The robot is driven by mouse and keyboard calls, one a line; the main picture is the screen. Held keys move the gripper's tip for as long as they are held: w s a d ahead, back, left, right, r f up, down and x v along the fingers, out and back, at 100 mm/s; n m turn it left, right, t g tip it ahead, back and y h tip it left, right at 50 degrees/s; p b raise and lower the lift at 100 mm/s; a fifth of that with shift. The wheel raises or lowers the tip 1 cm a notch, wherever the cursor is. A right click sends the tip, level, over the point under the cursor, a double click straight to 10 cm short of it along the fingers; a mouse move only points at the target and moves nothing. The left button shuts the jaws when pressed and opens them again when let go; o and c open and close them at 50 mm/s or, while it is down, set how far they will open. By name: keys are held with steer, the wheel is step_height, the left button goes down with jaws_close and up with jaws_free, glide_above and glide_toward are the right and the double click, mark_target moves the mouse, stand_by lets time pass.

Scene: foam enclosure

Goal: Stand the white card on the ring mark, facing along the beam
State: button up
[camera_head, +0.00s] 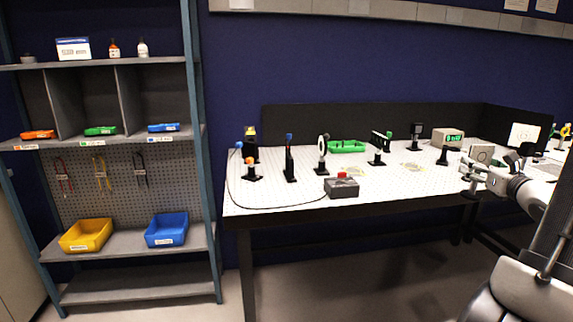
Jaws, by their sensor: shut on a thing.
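A pale square card (482,153) with a faint round outline on its face stands upright at the right of the table. My gripper (469,178) is at its lower edge and looks shut on it; the fingers are small in this view, so the exact grip is hard to see. The card appears to be held just over the table top. Two faint yellowish ring outlines lie on the white perforated table top: one at the middle (412,167), one further left (353,171). I cannot tell from here which is the ring mark. No beam is visible.
Upright optics mounts stand around the rings: a black post (442,156), a green-topped mount (378,150) and a round white-faced mount (322,154). A grey box with a red button (342,186) sits at the front edge. A white panel (524,134) stands at the back right.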

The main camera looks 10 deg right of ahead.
steer(key=w+a+f+n+y, duration=0.1)
steer(key=w+a+f+y, duration=0.1)
steer(key=a, duration=0.9)
steer(key=w+a+f+n+y, duration=0.1)
steer(key=w+a+f, duration=0.3)
steer(key=a, duration=0.6)
steer(key=w+a+f+n+y, duration=0.2)
steer(key=w+a+f+y, duration=0.1)
steer(key=a, duration=0.8)
steer(key=shift+w+a+f+g, duration=0.3)
steer(key=shift+a+g, duration=0.05)
steer(key=shift+g, duration=0.05)
